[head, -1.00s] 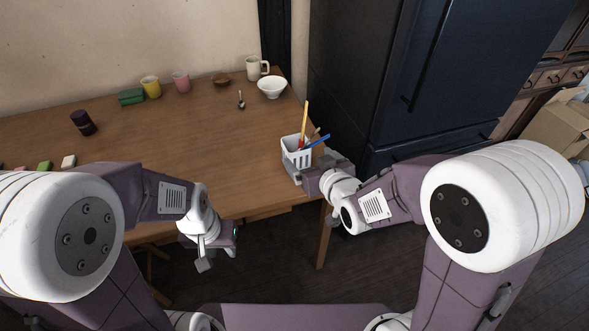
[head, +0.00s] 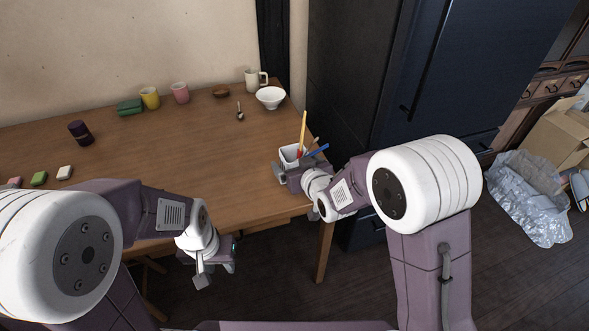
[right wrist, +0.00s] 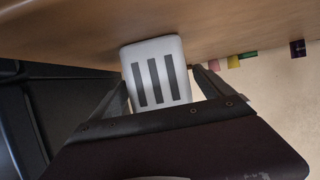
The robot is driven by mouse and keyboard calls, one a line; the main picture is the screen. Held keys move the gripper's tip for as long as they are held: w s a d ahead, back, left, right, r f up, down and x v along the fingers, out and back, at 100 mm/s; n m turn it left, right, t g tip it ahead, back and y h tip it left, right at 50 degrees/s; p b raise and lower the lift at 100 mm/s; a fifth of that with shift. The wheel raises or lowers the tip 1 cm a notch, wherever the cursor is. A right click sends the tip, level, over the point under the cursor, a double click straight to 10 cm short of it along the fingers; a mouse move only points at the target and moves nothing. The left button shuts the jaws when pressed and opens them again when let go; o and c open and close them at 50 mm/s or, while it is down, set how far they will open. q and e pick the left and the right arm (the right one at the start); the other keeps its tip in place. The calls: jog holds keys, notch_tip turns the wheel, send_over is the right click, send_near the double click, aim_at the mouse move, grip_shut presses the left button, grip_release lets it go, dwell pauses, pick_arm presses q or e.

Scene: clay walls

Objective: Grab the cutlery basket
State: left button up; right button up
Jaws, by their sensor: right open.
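The cutlery basket (head: 289,153) is a small white container with upright items in it, near the right end of the wooden table. In the right wrist view the basket (right wrist: 155,72) is a white block with dark slots. My right gripper (head: 297,170) is open, low at the basket's near side. In the right wrist view its two fingers (right wrist: 162,92) stand one on each side of the basket; I cannot tell whether they touch it. The basket's lower part is hidden by the gripper in the head view. My left gripper (head: 215,276) hangs off the table's front edge, its jaw opening unclear.
The basket holds a yellow-orange handled item (head: 303,128) and a blue one (head: 317,150). A white bowl (head: 270,98) and a mug (head: 253,80) stand behind it. A dark fridge (head: 345,100) rises close to the right. The table's middle is clear.

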aim_at(290, 147)
jog(key=shift+w+f, duration=0.1)
jog(key=shift+w, duration=0.1)
jog(key=shift+c, duration=0.3)
jog(key=c, duration=1.4)
jog(key=shift+r, duration=0.2)
jog(key=shift+r+p, duration=1)
jog(key=shift+r, duration=1)
jog(key=shift+w+d+r+p, duration=0.35)
jog(key=shift+d+r+p, duration=0.65)
jog(key=shift+d, duration=0.9)
jog(key=shift+w+d+r+p, duration=0.5)
jog(key=shift+d+r, duration=0.75)
jog(key=shift+d, duration=0.65)
jog(key=shift+w+d+r+p, duration=0.25)
jog(key=shift+d+r+p, duration=0.75)
jog(key=shift+d, duration=0.9)
